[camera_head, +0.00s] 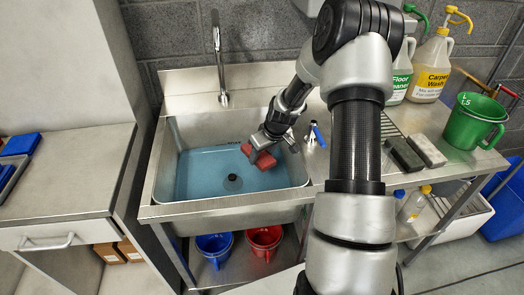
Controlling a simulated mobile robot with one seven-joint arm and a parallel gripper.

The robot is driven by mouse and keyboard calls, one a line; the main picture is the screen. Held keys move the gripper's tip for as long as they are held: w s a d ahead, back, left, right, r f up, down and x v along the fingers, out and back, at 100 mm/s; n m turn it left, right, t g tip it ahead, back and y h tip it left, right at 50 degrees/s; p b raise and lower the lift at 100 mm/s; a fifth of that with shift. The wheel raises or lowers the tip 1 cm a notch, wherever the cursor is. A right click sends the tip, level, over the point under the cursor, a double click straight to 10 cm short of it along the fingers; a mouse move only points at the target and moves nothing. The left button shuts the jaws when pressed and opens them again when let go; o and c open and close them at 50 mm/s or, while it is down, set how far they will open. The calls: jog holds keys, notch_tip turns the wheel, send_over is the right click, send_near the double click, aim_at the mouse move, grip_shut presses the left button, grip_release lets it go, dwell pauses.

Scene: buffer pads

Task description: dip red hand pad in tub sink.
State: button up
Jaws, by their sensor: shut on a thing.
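The red hand pad (262,158) is held by my gripper (265,147) over the right part of the tub sink. My gripper is shut on the pad, and its fingers are partly hidden by the wrist. The tub sink (160,185) is a steel basin with blue water (205,170) in it and a dark drain near its front. The pad appears tilted and overlaps the water in the picture. I cannot tell whether it touches the water.
A tap (219,65) stands behind the sink. On the right counter are a dark pad (403,153), a grey pad (427,150), a green bucket (474,120) and jugs (431,68). Blue (214,246) and red (264,240) buckets stand below.

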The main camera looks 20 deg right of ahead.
notch_tip(320, 180, down, 12)
jog(key=b, duration=0.5)
jog(key=shift+r+b, duration=0.2)
jog(key=shift+b, duration=0.2)
jog(key=shift+r, duration=0.1)
dwell(4.0)
notch_tip(320, 180, up, 27)
jog(key=p, duration=1.5)
